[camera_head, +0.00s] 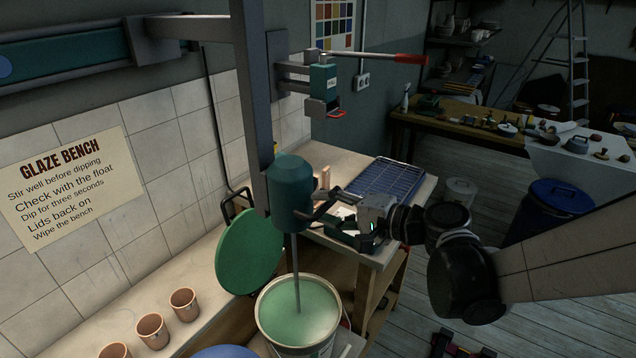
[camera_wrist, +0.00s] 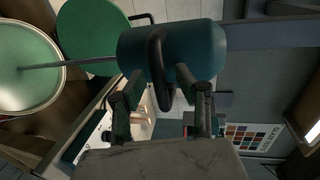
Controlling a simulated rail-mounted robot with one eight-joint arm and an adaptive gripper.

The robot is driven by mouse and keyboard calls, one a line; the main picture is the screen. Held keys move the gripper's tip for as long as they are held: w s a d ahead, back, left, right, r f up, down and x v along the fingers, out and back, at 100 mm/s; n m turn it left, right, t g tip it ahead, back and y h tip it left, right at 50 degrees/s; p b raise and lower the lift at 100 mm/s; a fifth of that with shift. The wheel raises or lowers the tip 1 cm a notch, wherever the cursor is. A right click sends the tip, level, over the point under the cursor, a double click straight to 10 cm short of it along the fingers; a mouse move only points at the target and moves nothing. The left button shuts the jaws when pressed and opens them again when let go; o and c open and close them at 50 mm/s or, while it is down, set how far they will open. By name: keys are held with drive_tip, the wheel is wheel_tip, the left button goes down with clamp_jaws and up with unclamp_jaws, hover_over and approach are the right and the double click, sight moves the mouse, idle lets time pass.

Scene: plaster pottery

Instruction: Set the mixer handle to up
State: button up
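The mixer has a dark teal motor body (camera_head: 291,190) in front of a grey vertical post, and its shaft (camera_head: 296,270) reaches down into a bucket of green glaze (camera_head: 300,312). A black loop handle sticks out at each side of the body. In the wrist view the mixer body (camera_wrist: 205,48) lies sideways, with the near black handle (camera_wrist: 156,62) in front of it. My gripper (camera_head: 330,208) is at the right-hand handle. In the wrist view my gripper's fingers (camera_wrist: 160,84) stand apart on either side of the handle, with gaps visible.
A green round lid (camera_head: 248,252) leans behind the bucket. Terracotta cups (camera_head: 184,304) stand on the bench at left. A blue rack (camera_head: 385,180) lies on the bench beyond my gripper. A wall-mounted device with a red-tipped lever (camera_head: 410,60) is above.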

drive_tip(key=shift+w+a, duration=0.1)
drive_tip(key=shift+a, duration=0.05)
clamp_jaws()
idle(0.4)
